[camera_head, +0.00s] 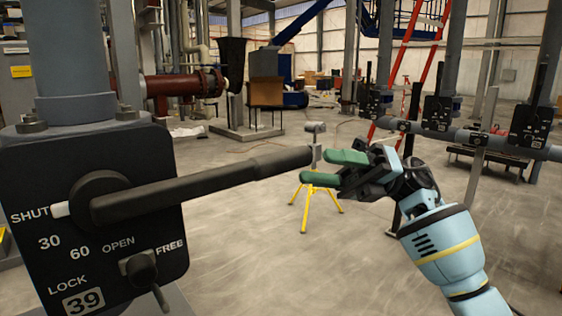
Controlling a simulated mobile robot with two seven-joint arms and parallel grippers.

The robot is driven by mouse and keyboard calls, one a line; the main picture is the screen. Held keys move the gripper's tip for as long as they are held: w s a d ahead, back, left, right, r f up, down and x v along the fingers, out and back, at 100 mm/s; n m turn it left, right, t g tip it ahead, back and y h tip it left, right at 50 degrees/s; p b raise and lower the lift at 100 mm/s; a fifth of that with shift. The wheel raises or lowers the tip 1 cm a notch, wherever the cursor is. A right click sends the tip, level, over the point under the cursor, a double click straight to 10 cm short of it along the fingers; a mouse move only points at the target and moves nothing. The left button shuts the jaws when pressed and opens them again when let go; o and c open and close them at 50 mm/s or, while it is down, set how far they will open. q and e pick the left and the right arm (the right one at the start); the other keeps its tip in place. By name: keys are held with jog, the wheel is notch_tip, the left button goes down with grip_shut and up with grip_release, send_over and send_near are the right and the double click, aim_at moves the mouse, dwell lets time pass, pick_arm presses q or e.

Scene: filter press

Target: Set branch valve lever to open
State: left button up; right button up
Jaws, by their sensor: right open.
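The branch valve lever (205,183) is a long dark handle. It points right and slightly up from its hub on a black plate (120,222) at the left. The plate is marked SHUT, 30, 60, OPEN, LOCK, FREE and 39. A white pointer on the hub is beside SHUT. A small lock knob (139,270) sits low on the plate, with its short handle pointing down. My right gripper (335,168) has green fingertips and is open. It is just right of the lever's tip, with nothing between its fingers. My left gripper is not in view.
A grey pipe (75,52) rises above the plate. A yellow tripod stand (316,195) is on the floor behind my right gripper. Other valve plates (530,127) are on a pipe at the right. An orange ladder (408,75) stands behind.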

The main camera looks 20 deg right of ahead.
aim_at(254, 158)
jog(key=shift+p+x, duration=0.65)
jog(key=shift+x, duration=3.25)
grip_shut()
